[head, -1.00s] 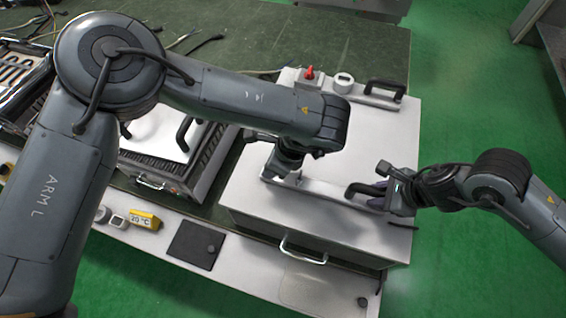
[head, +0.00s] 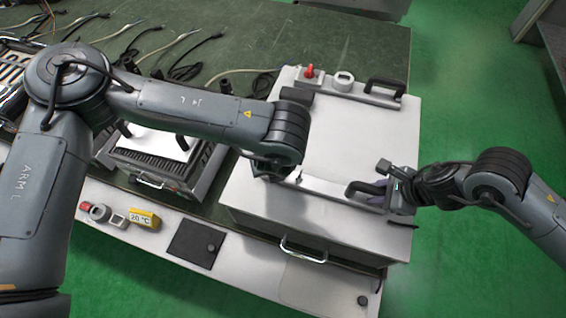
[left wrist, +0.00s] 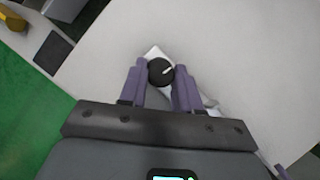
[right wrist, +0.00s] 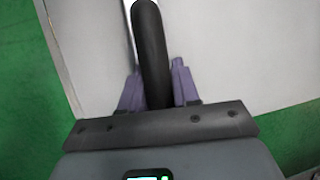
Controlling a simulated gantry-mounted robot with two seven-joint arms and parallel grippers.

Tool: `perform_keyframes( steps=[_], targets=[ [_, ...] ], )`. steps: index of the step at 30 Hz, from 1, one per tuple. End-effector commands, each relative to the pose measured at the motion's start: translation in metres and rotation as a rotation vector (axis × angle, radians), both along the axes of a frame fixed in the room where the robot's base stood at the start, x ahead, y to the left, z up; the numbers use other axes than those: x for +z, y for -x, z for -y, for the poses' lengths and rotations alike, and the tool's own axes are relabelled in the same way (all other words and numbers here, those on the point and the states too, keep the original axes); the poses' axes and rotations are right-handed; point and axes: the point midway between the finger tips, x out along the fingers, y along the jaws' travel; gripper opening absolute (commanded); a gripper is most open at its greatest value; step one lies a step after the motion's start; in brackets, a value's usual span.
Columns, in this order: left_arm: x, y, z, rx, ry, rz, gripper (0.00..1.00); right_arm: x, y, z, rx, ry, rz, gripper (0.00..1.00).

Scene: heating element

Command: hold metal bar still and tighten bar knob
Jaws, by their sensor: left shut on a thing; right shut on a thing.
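The metal bar (head: 326,187) lies along the front of the white box top. A black handle (head: 358,188) stands at its right end. My right gripper (head: 385,188) is shut on this handle; in the right wrist view the black handle (right wrist: 150,45) runs between the purple fingers. The round black bar knob (left wrist: 161,71), with a pale mark on it, sits between the purple fingers of my left gripper (left wrist: 161,82), which is shut on it. In the head view my left wrist is over the bar's left end and hides the knob and left fingertips.
The white box (head: 345,130) carries a second bar with a black handle (head: 386,88) at its back, near a red switch (head: 309,72) and a round dial (head: 342,80). A tray unit (head: 160,150), a yellow display (head: 145,218) and cables lie to the left.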

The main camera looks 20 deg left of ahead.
Motion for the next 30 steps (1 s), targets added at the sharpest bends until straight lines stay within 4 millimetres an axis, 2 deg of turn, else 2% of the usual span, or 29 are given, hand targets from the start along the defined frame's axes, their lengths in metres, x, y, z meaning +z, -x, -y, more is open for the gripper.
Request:
perform_keyframes(
  steps=[1, 30],
  targets=[
    [-0.0021, 0.0012, -0.0054, -0.036, -0.007, -0.005, 0.02, -0.0009, -0.0003, 0.0031, -0.002, 0.007, 0.0, 0.0],
    [-0.003, 0.0017, -0.01, -0.951, -0.005, -0.008, 0.02, -0.0011, -0.0003, 0.0029, -0.003, 0.007, -0.001, 0.0]
  ],
)
